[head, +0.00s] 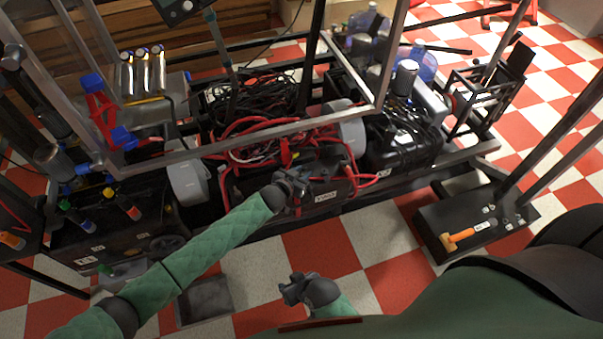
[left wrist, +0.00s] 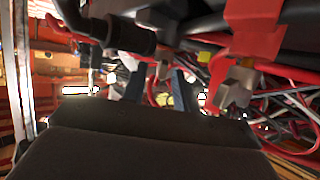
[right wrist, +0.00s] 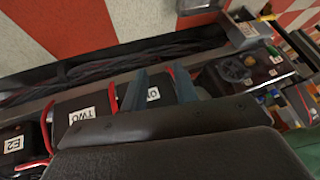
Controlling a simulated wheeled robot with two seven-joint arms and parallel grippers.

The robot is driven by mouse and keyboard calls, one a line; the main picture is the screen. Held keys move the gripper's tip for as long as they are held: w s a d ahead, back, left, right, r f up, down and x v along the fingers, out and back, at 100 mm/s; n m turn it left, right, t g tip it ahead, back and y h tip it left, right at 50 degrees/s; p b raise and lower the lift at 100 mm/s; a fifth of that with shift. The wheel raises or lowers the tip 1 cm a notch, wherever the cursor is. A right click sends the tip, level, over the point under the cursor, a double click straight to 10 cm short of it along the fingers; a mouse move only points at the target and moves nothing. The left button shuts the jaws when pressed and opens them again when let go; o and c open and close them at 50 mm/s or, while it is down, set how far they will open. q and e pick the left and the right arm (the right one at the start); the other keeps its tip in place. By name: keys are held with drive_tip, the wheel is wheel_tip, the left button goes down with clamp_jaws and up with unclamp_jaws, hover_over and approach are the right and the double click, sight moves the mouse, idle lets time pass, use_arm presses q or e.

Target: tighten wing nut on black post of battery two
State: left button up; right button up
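Battery two (head: 312,176) is a black box with a white tag reading TWO. It also shows in the right wrist view (right wrist: 98,98), beside another tagged battery (right wrist: 130,97). My left gripper (head: 293,184) is over the battery's left part. In the left wrist view its fingers (left wrist: 160,88) are apart. A black cable end (left wrist: 128,36) lies just beyond them, and a red clamp with a grey metal piece (left wrist: 238,86) is to their right. I cannot make out the black post's wing nut clearly. My right gripper (head: 297,288) is open and empty, low over the floor; its fingers (right wrist: 160,88) also show.
Red cables (head: 262,140) loop over the batteries. A metal frame bar (head: 240,142) crosses above them. Black cases with coloured bottles (head: 125,207) stand at left. Checkered floor in front is partly free.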

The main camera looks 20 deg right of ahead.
use_arm(q)
drive_tip(key=shift+c, duration=0.4)
clamp_jaws()
drive_tip(key=shift+r, duration=0.1)
